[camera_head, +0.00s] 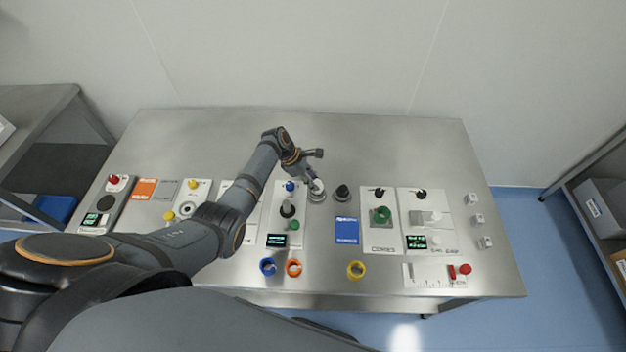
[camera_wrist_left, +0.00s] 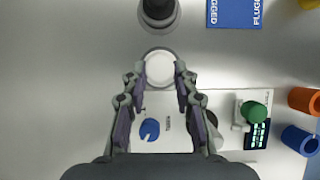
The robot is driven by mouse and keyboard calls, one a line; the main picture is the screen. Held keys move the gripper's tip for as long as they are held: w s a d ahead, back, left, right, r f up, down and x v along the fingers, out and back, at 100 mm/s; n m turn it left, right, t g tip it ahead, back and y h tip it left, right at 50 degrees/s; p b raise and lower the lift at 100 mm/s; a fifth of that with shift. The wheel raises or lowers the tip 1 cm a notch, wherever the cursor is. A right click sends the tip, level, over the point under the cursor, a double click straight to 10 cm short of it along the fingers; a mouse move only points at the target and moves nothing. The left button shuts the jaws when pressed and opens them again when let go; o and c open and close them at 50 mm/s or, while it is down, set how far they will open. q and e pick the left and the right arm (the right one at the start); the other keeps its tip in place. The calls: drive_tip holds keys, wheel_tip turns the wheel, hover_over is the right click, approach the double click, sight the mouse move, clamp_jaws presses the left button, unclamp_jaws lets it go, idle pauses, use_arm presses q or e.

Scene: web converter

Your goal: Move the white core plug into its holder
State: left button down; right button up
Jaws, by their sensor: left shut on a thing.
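The white core plug (camera_wrist_left: 160,70) shows as a pale round disc between my left fingertips in the left wrist view. It also shows in the head view (camera_head: 317,186). My left gripper (camera_head: 314,184) is shut on it, with one finger on either side; the gripper also shows in the left wrist view (camera_wrist_left: 160,80). A grey ring-shaped holder (camera_head: 317,198) lies at the plug, and its rim shows around the plug's far side in the left wrist view (camera_wrist_left: 160,50). I cannot tell whether the plug is seated or just above it. My right gripper is not in view.
A black plug (camera_head: 342,192) stands in a neighbouring holder to the right. A blue label plate (camera_head: 346,230) lies in front of it. A panel with a blue knob (camera_head: 290,186) is close on the left. Coloured rings (camera_head: 294,268) lie near the front edge. The table's back is clear.

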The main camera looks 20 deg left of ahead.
use_arm(q)
drive_tip(key=shift+f+b, duration=1)
drive_tip(key=shift+f, duration=0.45)
idle(0.3)
drive_tip(key=c, duration=1)
unclamp_jaws()
drive_tip(key=shift+o, duration=0.2)
drive_tip(key=shift+r, duration=0.1)
drive_tip(key=shift+a+r, duration=0.25)
drive_tip(key=shift+r, duration=0.1)
drive_tip(key=v, duration=1.1)
drive_tip(key=shift+s+d, duration=0.1)
